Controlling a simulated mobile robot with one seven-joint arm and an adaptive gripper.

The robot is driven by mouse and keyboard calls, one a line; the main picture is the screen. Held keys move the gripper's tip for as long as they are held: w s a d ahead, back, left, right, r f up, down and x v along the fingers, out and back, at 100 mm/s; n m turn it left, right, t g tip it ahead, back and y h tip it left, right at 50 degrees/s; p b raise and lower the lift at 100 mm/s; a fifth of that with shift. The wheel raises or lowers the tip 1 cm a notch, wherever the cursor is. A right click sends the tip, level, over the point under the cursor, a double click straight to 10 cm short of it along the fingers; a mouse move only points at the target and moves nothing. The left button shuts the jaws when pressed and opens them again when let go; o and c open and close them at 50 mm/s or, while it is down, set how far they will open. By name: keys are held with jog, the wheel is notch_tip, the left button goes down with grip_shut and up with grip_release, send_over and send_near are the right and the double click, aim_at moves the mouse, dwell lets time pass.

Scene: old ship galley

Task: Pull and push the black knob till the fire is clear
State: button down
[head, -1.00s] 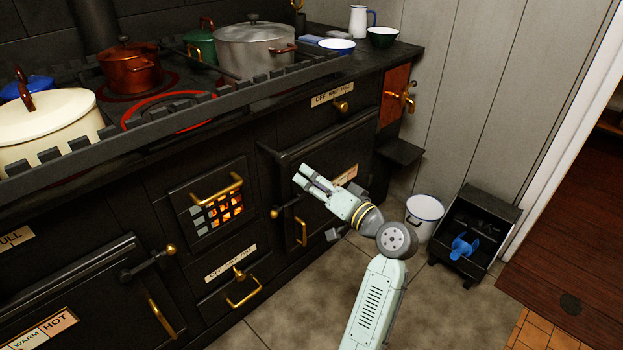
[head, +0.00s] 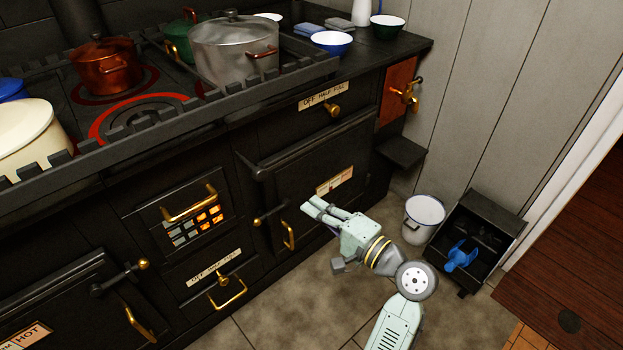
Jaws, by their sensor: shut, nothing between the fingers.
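The fire glows orange behind a small barred grate (head: 197,226) in the black range, with several openings dull grey, mostly on the left. A brass bar handle (head: 190,203) crosses above it. Below it is a drawer with a small brass knob and a brass handle (head: 228,292). I cannot clearly make out a black knob; a dark latch lever with a brass end (head: 257,221) sits right of the grate. My gripper (head: 307,205) is shut and empty, pointing left in front of the right oven door (head: 300,175), apart from the grate.
Pots stand on the hob, including a grey pot (head: 234,55) and a copper pot (head: 103,65). A white bucket (head: 423,218) and a black coal box (head: 482,222) with a blue scoop (head: 461,255) stand on the floor at right. Floor in front is clear.

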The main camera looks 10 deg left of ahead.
aim_at(264, 174)
jog(key=p+x, duration=0.3)
jog(key=x, duration=0.9)
jog(key=shift+s+a+r, duration=0.1)
jog(key=shift+a+r, duration=0.05)
jog(key=shift+w+a, duration=0.4)
jog(key=shift+a, duration=0.15)
jog(key=x, duration=0.6)
jog(key=shift+w+a, duration=0.1)
jog(key=shift+w, duration=0.35)
jog(key=shift+w+a, duration=0.2)
jog(key=shift+a, duration=0.1)
jog(key=shift+r, duration=0.1)
